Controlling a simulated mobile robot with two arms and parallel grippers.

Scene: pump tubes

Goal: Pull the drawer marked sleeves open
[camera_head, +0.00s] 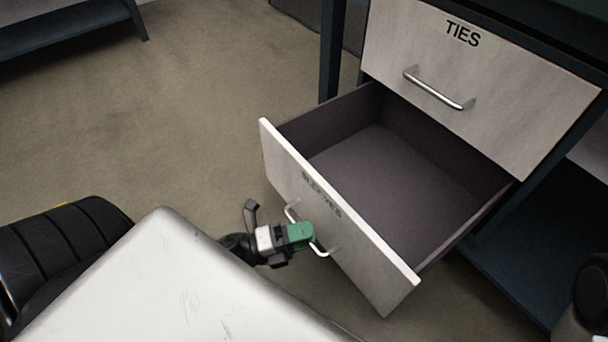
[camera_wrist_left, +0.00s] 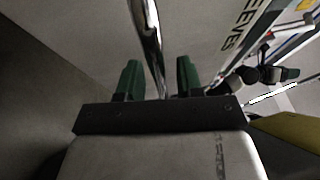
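The sleeves drawer (camera_head: 340,215) stands pulled well out of the dark cabinet, its inside bare. Its pale front carries dark lettering, partly hidden by my gripper in the head view; the ending "EEVES" reads in the left wrist view (camera_wrist_left: 240,28). A metal bar handle (camera_head: 322,250) is on the front. My left gripper (camera_head: 303,236) is at this handle. In the left wrist view, its two green fingers stand apart on either side of the handle bar (camera_wrist_left: 152,45), with gaps showing, so it is open around the bar.
A shut drawer marked TIES (camera_head: 480,75) with its own bar handle is directly above. A dark lower shelf (camera_head: 520,270) is to the right. A dark low rack (camera_head: 70,32) stands at upper left. The brown floor (camera_head: 170,120) left of the drawer is clear.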

